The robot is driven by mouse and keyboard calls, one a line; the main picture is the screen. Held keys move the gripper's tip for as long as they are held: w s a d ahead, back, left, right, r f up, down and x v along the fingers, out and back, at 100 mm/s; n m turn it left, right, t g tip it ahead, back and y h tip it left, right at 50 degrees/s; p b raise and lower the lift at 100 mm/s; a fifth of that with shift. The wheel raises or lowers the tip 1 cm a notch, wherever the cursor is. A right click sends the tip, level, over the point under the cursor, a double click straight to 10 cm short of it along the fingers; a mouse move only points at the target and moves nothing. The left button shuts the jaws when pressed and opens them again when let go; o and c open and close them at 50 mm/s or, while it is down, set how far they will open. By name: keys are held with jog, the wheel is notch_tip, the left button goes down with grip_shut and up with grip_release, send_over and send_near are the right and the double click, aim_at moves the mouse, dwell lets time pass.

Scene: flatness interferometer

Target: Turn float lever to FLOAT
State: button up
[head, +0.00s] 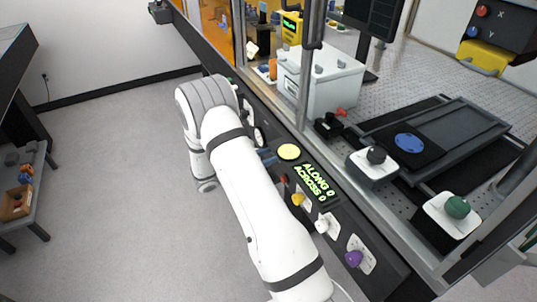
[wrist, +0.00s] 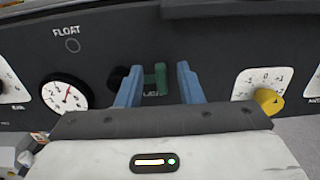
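The float lever's green handle (wrist: 158,78) shows in the wrist view on the dark panel, between the blue fingertips of my gripper (wrist: 157,80). The fingers are apart, with a gap visible on each side of the handle. A dark round part (wrist: 119,78) lies to its left, partly behind the left finger. The FLOAT label (wrist: 66,31) is at upper left, above a small dark ring-shaped lamp (wrist: 72,45). A label under the handle is mostly covered. In the head view, my gripper (head: 268,156) is at the console front; the lever is not distinguishable there.
A round dial gauge (wrist: 66,95) sits left of the lever; a yellow knob (wrist: 268,101) on a white scale sits right. Open floor lies left.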

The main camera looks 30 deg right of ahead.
jog(key=shift+d, duration=0.6)
grip_shut()
